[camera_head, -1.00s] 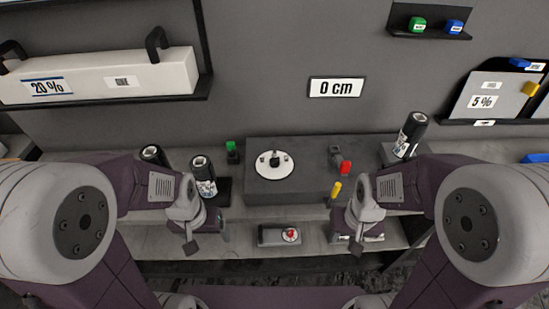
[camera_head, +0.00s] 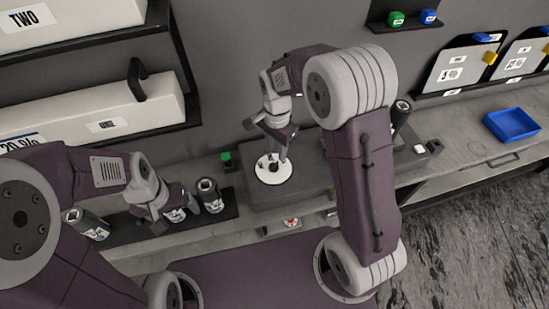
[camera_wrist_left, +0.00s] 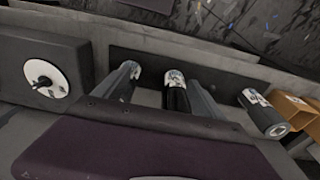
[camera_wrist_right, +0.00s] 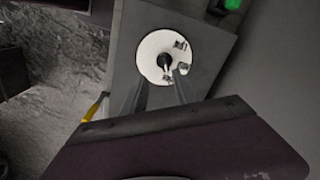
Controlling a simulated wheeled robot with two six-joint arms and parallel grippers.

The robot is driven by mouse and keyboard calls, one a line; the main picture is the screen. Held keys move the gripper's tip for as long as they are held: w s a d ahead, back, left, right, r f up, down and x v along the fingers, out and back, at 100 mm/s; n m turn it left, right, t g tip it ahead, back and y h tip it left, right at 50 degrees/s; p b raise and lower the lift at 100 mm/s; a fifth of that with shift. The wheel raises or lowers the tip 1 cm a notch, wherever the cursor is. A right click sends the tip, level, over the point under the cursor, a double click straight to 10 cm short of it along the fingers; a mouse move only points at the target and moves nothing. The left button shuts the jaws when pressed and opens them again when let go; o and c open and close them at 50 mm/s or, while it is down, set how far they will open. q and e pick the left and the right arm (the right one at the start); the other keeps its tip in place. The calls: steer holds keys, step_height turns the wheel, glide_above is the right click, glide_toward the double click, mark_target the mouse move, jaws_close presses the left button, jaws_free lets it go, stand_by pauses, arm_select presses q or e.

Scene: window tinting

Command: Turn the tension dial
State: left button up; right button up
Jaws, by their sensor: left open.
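The dial (camera_head: 272,168) is a white disc with a dark centre knob on top of a dark grey block (camera_head: 310,180). It also shows in the right wrist view (camera_wrist_right: 148,45) and at the left of the left wrist view (camera_wrist_left: 58,88). My right gripper (camera_head: 284,155) points down over the dial. In the right wrist view its two fingers (camera_wrist_right: 160,86) are spread and empty, near the disc's lower edge; contact cannot be told. My left gripper (camera_head: 160,226) is open by the dark canisters left of the block, with a canister (camera_wrist_left: 175,92) showing between its fingers.
More canisters (camera_head: 209,195) stand in a dark holder left of the block. A green piece (camera_head: 226,156) sits at the block's back left. A blue tray (camera_head: 511,124) lies on the right counter. A shelf with a long white box (camera_head: 100,105) hangs at the left.

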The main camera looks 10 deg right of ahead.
mark_target(274, 163)
steer(key=f, duration=0.4)
steer(key=w+a+f, duration=0.1)
steer(key=f, duration=0.2)
steer(key=shift+s+d+f, duration=0.25)
steer(key=shift+f, duration=0.05)
steer(key=shift+w+a+f, duration=0.1)
steer(key=shift+w+a, duration=0.05)
steer(key=shift+w, duration=0.05)
steer(key=c, duration=0.4)
jaws_close()
